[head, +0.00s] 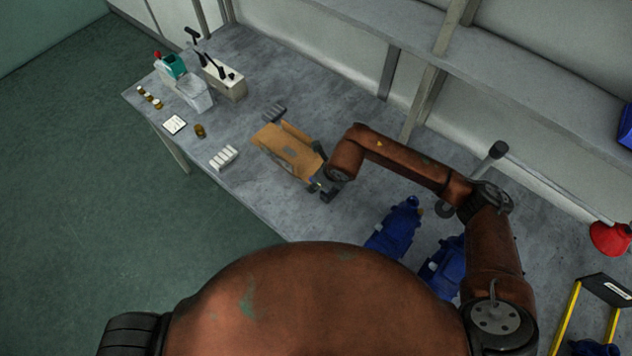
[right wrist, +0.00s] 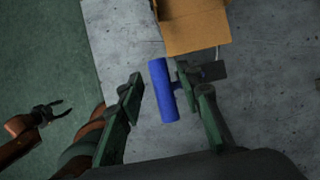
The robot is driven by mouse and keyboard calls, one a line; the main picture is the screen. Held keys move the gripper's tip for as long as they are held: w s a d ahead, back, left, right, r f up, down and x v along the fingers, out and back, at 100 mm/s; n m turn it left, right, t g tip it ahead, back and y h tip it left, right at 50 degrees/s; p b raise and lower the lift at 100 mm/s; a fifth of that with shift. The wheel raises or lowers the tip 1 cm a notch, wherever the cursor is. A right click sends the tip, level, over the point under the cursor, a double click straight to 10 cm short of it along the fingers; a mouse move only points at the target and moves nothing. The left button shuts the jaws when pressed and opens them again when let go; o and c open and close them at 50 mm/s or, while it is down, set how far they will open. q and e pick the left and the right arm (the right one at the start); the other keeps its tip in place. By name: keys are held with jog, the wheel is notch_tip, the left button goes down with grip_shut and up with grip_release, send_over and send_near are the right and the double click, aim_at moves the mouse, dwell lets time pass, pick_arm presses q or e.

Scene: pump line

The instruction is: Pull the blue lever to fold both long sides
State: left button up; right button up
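A blue lever (right wrist: 164,90) shows in the right wrist view as a short T-shaped bar on a dark mount beside a cardboard box (head: 289,150). The box also shows at the top of that view (right wrist: 193,25). Its flaps look partly raised. My right gripper (right wrist: 165,90) is open, with the lever between its fingers, close to the right-hand finger. A gap shows on the left side; contact on the right is unclear. My left gripper (right wrist: 58,109) is open and empty over the floor in the right wrist view; it does not show in the head view.
A white block (head: 223,158) with slots lies near the table's front edge. Blue pumps (head: 394,230) stand right of the box. Bottles, a white bin (head: 194,92) and a control box (head: 225,80) stand at the far left. A shelf (head: 500,75) runs above the table's back.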

jog(key=v, duration=1)
jog(key=shift+d+r, duration=0.15)
jog(key=shift+r, duration=0.2)
jog(key=shift+s, duration=0.1)
